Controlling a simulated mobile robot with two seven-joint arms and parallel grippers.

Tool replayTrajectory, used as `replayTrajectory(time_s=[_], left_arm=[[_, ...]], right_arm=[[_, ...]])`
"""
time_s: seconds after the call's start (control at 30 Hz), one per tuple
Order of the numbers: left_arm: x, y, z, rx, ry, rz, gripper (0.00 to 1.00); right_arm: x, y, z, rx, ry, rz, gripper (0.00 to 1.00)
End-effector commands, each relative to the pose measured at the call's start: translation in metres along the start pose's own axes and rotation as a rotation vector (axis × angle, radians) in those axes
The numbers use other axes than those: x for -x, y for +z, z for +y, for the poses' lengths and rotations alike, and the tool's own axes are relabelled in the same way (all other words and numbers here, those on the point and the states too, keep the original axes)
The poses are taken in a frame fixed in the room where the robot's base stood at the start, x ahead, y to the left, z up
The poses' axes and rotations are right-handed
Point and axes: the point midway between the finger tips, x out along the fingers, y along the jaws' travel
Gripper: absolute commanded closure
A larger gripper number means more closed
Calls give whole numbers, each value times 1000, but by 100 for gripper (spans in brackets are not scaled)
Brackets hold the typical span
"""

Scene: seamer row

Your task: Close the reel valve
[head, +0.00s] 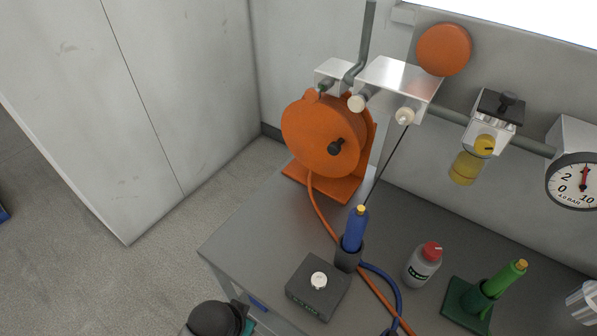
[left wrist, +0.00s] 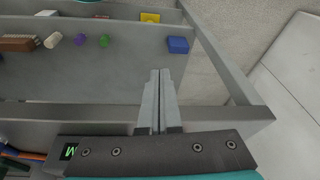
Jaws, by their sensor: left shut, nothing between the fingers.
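The orange hose reel (head: 325,138) stands on an orange base on the bench, with a black knob on its face. Behind and above it is a pale manifold block (head: 398,78) with two cream round knobs (head: 358,103). A smaller pale block (head: 335,74) with a green fitting (head: 323,88) sits close above the reel. I cannot tell which of these is the reel valve, or whether it is open. In the left wrist view my left gripper (left wrist: 160,76) is shut and empty, away from the reel. My right gripper is not in view.
The grey bench (head: 240,245) carries a blue-handled tool (head: 354,232), a dark box (head: 318,288), a bottle (head: 423,265) and a green tool (head: 505,280). A gauge (head: 577,182) is at right. The left wrist view shows small items on a shelf, including a blue block (left wrist: 178,45).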

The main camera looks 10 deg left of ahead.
Motion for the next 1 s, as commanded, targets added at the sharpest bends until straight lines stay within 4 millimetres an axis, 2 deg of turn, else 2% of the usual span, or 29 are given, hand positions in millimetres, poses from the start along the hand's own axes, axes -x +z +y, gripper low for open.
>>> replayTrajectory(time_s=[0.03,0.07,0.2,0.3,0.43,0.5,0.6,0.73,0.83,1.0], left_arm=[[24,-14,-7,-14,-20,31,100],[33,-23,-13,-31,-41,58,100],[71,-83,-55,-170,-202,264,100],[98,-123,-77,-288,-316,407,100],[137,-176,-98,-486,-470,604,100],[165,-206,-102,-626,-561,723,100],[204,-241,-98,-848,-679,882,100],[243,-267,-79,-1111,-784,1039,100],[259,-275,-65,-1266,-830,1117,100],[270,-279,-51,-1399,-859,1180,100]], right_arm=[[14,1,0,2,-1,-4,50],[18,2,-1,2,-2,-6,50],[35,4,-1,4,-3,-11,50],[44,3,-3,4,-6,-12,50],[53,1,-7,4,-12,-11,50],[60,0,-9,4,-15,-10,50],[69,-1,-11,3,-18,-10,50],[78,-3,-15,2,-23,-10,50],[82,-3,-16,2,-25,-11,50],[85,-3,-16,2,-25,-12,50]])
